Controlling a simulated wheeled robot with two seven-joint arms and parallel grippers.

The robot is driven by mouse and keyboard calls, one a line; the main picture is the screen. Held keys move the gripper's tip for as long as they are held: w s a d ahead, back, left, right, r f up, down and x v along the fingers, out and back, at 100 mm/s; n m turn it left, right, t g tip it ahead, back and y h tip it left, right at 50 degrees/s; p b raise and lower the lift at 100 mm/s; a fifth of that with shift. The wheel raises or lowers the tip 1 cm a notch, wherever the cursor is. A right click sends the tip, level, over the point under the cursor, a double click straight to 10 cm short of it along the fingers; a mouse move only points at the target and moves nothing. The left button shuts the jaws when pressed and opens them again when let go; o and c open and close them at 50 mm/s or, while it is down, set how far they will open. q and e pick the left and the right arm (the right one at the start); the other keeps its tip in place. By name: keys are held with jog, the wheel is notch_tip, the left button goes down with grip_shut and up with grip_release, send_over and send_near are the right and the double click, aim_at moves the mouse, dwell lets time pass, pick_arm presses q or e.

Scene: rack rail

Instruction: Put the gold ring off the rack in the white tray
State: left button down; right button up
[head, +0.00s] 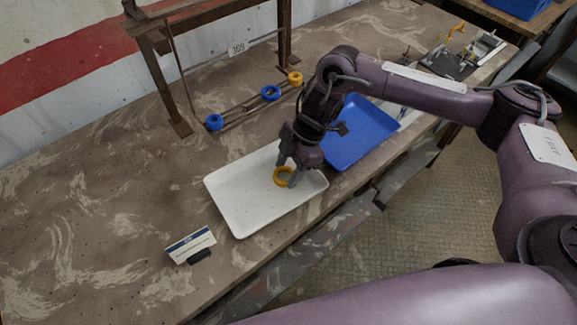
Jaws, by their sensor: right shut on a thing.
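A gold ring (277,177) is between the fingertips of my right gripper (286,178). The gripper is shut on it and points down over the right part of the white tray (239,205). I cannot tell whether the ring touches the tray floor. The rest of the tray looks empty. The rack (183,75) stands behind. On its low rail are two blue rings, one at the left (214,122) and one in the middle (270,93), and a yellow ring (295,78) at the right end. My left gripper is not in view.
A blue tray (357,137) lies right of the white tray, partly behind my right gripper. A small sign card (191,245) stands front left of the white tray. Small gear (462,55) sits at the far right. The table's left side is clear.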

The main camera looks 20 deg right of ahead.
jog(key=shift+f, duration=0.15)
jog(key=o, duration=1)
jog(key=shift+r, duration=0.25)
jog(key=shift+w+d+r, duration=0.1)
jog(key=shift+d+r, duration=0.05)
jog(key=shift+r, duration=0.1)
jog(key=b+v, duration=0.1)
jog(key=v, duration=0.4)
jog(key=p+v, duration=0.1)
jog(key=v, duration=0.5)
jog(key=shift+d+r, duration=0.1)
